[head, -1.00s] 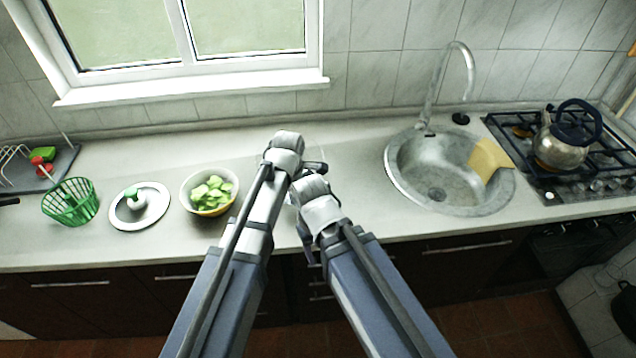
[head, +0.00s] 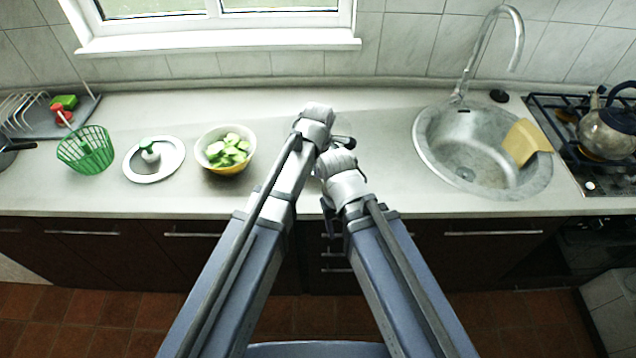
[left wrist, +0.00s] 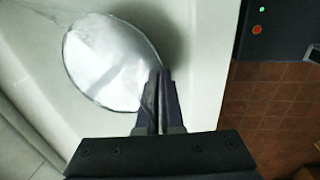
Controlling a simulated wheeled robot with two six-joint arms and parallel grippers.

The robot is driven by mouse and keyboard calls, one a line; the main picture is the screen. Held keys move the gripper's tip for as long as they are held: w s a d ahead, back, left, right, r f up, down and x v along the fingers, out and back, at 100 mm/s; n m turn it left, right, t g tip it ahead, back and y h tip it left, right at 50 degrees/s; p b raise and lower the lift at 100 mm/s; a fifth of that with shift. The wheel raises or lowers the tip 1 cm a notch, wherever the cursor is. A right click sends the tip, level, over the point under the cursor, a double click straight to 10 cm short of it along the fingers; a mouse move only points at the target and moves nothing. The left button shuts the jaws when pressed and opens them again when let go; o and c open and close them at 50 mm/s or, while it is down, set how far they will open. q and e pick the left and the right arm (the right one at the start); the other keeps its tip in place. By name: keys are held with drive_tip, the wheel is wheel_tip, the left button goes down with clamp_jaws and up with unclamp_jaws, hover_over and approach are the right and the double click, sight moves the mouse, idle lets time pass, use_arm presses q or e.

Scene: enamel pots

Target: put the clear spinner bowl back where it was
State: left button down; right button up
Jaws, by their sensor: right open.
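The clear spinner bowl (left wrist: 105,62) shows in the left wrist view as a round, see-through shape over the pale counter, a dark shadow beside it. My left gripper (left wrist: 160,75) has its fingers together at the bowl's rim, and they look shut on it. In the head view my left gripper (head: 340,141) is over the counter's middle; the bowl is hard to make out there behind my arms. My right gripper (head: 326,200) is open and empty, just below the left one. The green spinner basket (head: 86,152) and the white lid with its knob (head: 155,172) stand at the left.
A bowl of green slices (head: 225,150) stands left of my arms. The sink (head: 445,150) with a yellow cloth (head: 525,142) is at the right, then the hob with a kettle (head: 606,130). A dish rack (head: 25,115) is far left. Counter behind my grippers is clear.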

sight(318, 184)
use_arm(q)
drive_tip(key=shift+f+b, duration=1.8)
drive_tip(key=shift+f, duration=0.2)
drive_tip(key=c, duration=1.1)
unclamp_jaws()
drive_tip(key=shift+o, duration=0.2)
drive_tip(key=shift+r, duration=0.1)
wheel_tip(318, 184, up, 12)
drive_tip(key=s+p, duration=0.2)
drive_tip(key=p, duration=1)
drive_tip(key=shift+s, duration=0.1)
